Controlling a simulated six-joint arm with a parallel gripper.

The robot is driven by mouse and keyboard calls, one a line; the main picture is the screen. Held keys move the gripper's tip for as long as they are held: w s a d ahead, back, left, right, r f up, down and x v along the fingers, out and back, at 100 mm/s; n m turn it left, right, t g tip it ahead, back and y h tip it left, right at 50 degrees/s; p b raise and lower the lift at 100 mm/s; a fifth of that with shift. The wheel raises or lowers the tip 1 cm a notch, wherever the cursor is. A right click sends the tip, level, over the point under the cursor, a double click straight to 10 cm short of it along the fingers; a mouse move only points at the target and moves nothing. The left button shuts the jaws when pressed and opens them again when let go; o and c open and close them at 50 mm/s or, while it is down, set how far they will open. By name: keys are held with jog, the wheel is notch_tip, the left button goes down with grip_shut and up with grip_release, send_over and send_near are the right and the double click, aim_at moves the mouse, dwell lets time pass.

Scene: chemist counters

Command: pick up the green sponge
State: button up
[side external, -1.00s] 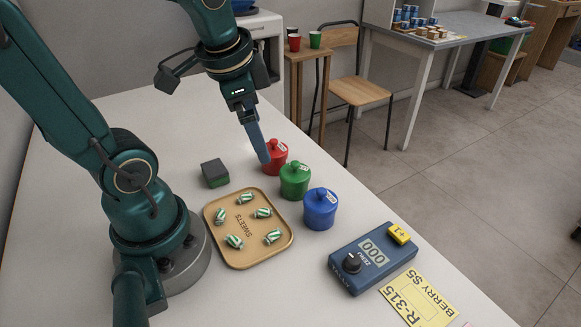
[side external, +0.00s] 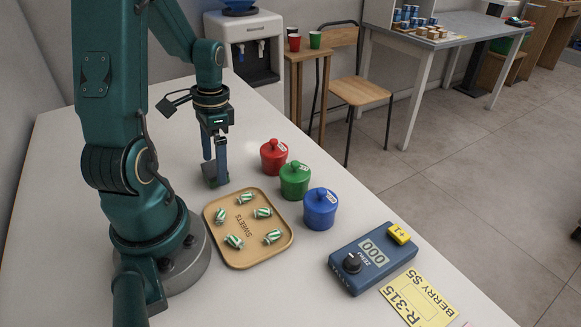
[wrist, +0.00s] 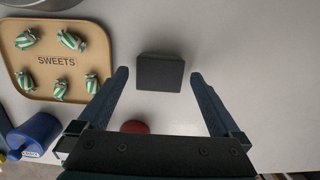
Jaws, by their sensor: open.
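The green sponge (side external: 209,173) is a small block with a dark grey top and a green lower part, lying on the white counter. In the wrist view, the sponge (wrist: 160,74) shows its dark top with a thin green edge, ahead of and between the fingertips. My gripper (side external: 217,180) is above the counter at the sponge, and its fingers hide part of it in the side view. In the wrist view, my gripper (wrist: 159,76) is open with a clear gap on each side of the sponge. I cannot tell the exact height of the fingertips.
A tan sweets tray (side external: 217,256) with several striped sweets lies close in front of the sponge. Red (side external: 273,158), green (side external: 295,182) and blue (side external: 319,211) lidded pots stand to the right. The counter behind the sponge is clear.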

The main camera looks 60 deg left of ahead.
aim_at(215, 168)
jog(key=shift+f, duration=0.4)
jog(key=c, duration=1.3)
jog(key=shift+o, duration=0.2)
notch_tip(215, 168, up, 10)
jog(key=o, duration=0.7)
jog(key=c, duration=0.5)
jog(key=shift+s, duration=0.1)
jog(key=shift+c, duration=0.3)
